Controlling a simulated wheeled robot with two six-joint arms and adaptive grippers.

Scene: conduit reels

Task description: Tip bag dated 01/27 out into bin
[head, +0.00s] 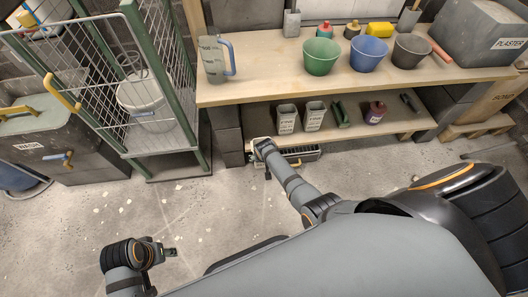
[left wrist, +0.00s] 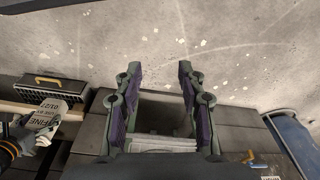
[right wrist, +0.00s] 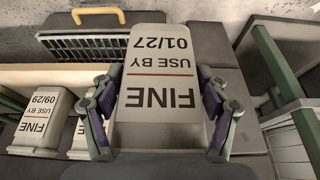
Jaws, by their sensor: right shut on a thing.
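A pale bag (right wrist: 160,55) marked FINE, USE BY 01/27 is between the fingers of my right gripper (right wrist: 158,95), its print upside down in the right wrist view. The gripper is shut on it. The bag also shows at the left edge of the left wrist view (left wrist: 45,115). In the head view my right gripper (head: 262,150) is just in front of the lower shelf. My left gripper (left wrist: 157,80) is open and empty above the floor, low left in the head view (head: 168,252). A dark grey lidded bin (head: 80,150) with a blurred label stands far left.
Two similar bags stand on the lower shelf (head: 365,132); one (right wrist: 35,125) reads FINE 09/29. A grilled box (head: 300,153) with a yellow handle lies below. A wire cage trolley (head: 190,110) holds a white bucket (head: 145,100). The floor at left is clear apart from small scraps.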

